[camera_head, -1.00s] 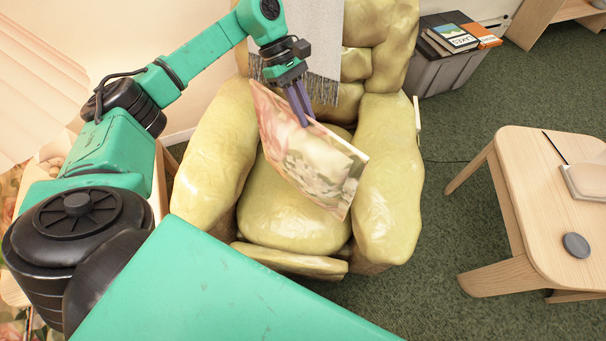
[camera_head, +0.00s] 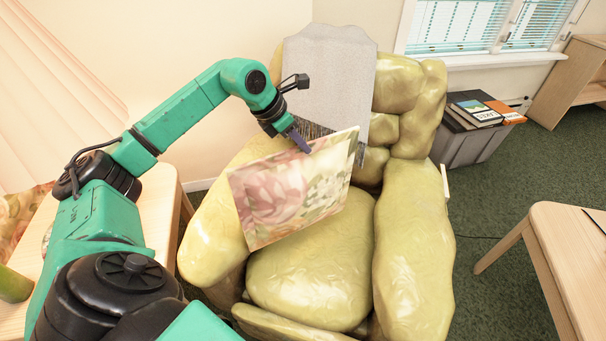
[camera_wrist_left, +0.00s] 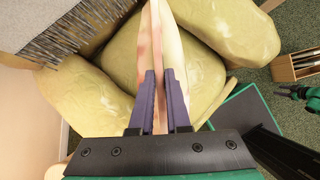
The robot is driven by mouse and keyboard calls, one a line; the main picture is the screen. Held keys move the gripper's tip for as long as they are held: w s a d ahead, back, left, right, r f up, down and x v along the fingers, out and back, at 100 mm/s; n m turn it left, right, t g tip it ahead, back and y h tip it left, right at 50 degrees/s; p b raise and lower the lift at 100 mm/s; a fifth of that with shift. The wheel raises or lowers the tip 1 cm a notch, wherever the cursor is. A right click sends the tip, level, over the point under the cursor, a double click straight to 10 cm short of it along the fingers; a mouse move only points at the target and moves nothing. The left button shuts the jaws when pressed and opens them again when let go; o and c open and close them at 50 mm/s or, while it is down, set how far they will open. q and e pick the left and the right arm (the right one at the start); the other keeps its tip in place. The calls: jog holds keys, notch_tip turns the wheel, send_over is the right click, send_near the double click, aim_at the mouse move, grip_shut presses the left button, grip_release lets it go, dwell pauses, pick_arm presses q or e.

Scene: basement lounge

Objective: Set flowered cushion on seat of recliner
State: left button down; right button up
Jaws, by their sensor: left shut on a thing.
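The flowered cushion (camera_head: 291,190), flat with pink and white flowers, hangs on edge above the seat of the olive-yellow recliner (camera_head: 310,270). My left gripper (camera_head: 301,140) is shut on its upper edge. In the left wrist view the cushion (camera_wrist_left: 158,45) stands edge-on between the two fingers of my left gripper (camera_wrist_left: 162,85), with the recliner's seat (camera_wrist_left: 120,50) behind it. I cannot tell whether its lower edge touches the recliner. My right gripper is not identifiable in the head view.
A grey fringed throw (camera_head: 325,85) hangs over the recliner's back. A grey bin (camera_head: 470,145) with books (camera_head: 478,112) stands behind at right. A wooden table (camera_head: 565,250) is at right, and another wooden surface (camera_head: 160,205) is at left. Green carpet lies between recliner and right table.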

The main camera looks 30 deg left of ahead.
aim_at(285, 151)
pick_arm(q)
notch_tip(285, 151, down, 8)
jog(key=shift+r, duration=0.1)
jog(key=c, duration=0.9)
grip_release()
jog(key=shift+r, duration=0.1)
jog(key=b+v, duration=0.4)
jog(key=v, duration=0.7)
jog(key=shift+s+r, duration=0.2)
jog(key=shift+s, duration=0.05)
jog(key=shift+s+r, duration=0.1)
jog(key=shift+r, duration=0.1)
jog(key=shift+a, duration=0.1)
